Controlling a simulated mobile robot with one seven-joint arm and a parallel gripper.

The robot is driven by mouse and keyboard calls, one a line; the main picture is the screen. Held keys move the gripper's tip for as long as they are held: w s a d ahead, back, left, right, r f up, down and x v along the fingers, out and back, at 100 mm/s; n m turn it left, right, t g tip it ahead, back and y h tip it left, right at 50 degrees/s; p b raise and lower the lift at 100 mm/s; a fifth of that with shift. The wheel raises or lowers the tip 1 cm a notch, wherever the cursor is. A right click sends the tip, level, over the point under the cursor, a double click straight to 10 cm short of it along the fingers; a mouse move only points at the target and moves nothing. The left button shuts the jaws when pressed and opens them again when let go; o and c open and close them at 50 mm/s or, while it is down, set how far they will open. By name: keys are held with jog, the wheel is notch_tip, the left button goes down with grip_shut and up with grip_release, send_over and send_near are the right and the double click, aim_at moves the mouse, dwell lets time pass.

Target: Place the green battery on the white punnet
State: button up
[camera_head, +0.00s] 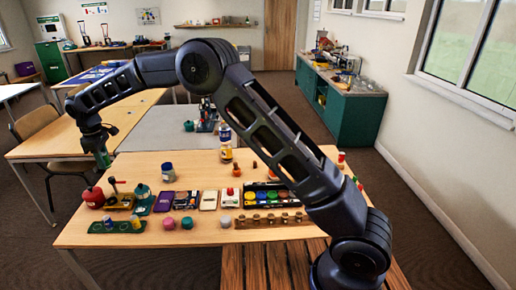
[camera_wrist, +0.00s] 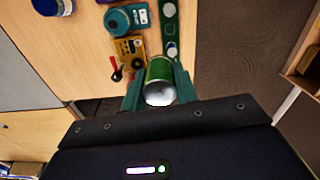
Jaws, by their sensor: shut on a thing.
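My gripper (camera_head: 103,158) is at the left, raised near the table's left edge. It is shut on the green battery, a green cylinder with a silvery end. In the wrist view the battery (camera_wrist: 160,80) sits between the teal fingers of my gripper (camera_wrist: 160,92), its silvery end toward the camera. Behind it show the table edge and floor. I cannot make out the white punnet for certain; a small white item with a red top (camera_head: 230,197) and a pale flat item (camera_head: 209,200) lie mid-table.
The wooden table (camera_head: 200,238) holds a red apple (camera_head: 93,197), a yellow device (camera_head: 121,201), a teal round object (camera_head: 142,192), a green tray (camera_head: 100,227), a blue jar (camera_head: 168,172) and a paint set (camera_head: 266,195). Bare wood shows at the table's back left and front.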

jog(key=w+d+m, duration=0.2)
jog(key=w+d, duration=0.5)
jog(key=w, duration=0.4)
jog(key=w+d+m, duration=0.2)
jog(key=w+d, duration=0.6)
jog(key=w, duration=0.2)
jog(key=w+d+m, duration=0.2)
jog(key=w+d, duration=0.7)
jog(key=d, duration=0.3)
jog(key=w+d+m, duration=0.3)
jog(key=w+d, duration=0.6)
jog(key=d, duration=0.3)
jog(key=w+d+m, duration=0.3)
jog(key=d, duration=1.4)
jog(key=w+d+m, duration=0.2)
jog(key=d+m, duration=0.1)
jog(key=d, duration=1.3)
jog(key=w+d+m, duration=0.2)
jog(key=w+d, duration=0.1)
jog(key=d, duration=1.4)
notch_tip(320, 180, down, 25)
jog(key=shift+r, duration=0.1)
